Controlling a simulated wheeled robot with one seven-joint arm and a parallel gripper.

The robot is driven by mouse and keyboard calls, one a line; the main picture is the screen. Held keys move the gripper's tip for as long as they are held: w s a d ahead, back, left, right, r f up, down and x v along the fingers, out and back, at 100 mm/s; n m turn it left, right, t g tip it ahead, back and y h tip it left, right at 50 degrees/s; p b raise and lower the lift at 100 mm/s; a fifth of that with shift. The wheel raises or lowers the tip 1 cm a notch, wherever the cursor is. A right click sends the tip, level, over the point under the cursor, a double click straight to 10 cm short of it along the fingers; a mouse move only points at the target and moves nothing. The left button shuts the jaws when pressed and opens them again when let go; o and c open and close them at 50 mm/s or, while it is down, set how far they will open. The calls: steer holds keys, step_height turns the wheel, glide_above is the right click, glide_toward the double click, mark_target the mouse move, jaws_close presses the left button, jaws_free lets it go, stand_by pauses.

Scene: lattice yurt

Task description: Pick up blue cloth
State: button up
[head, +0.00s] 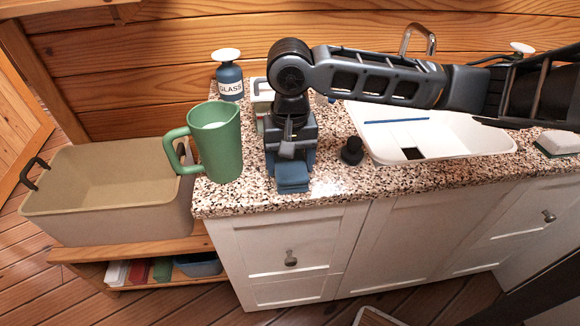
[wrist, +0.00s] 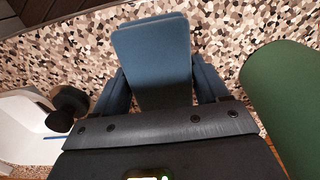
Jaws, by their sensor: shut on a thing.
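The blue cloth (head: 292,178) is a folded blue piece at the front edge of the speckled counter in the head view. My gripper (head: 290,157) points down over it and is shut on it. In the wrist view the cloth (wrist: 155,55) stands out between the two fingers of my gripper (wrist: 155,85), with speckled counter behind it. The part of the cloth between the fingers is partly hidden. I cannot tell whether the cloth touches the counter.
A green pitcher (head: 216,142) stands close to the left of my gripper. A small black stopper (head: 352,151) and a white sink (head: 450,140) are to the right. A blue bottle marked GLASS (head: 230,82) stands behind. A beige tub (head: 105,190) is at the left.

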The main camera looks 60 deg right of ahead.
mark_target(291, 161)
steer(key=c, duration=0.3)
steer(key=shift+r, duration=0.5)
step_height(291, 161, up, 3)
steer(key=shift+s+d+r, duration=0.1)
steer(key=shift+r, duration=0.1)
steer(key=s+d+r, duration=0.4)
steer(key=s+r, duration=0.2)
steer(key=s, duration=0.4)
steer(key=shift+s+d+r, duration=0.2)
steer(key=shift+s+r, duration=0.1)
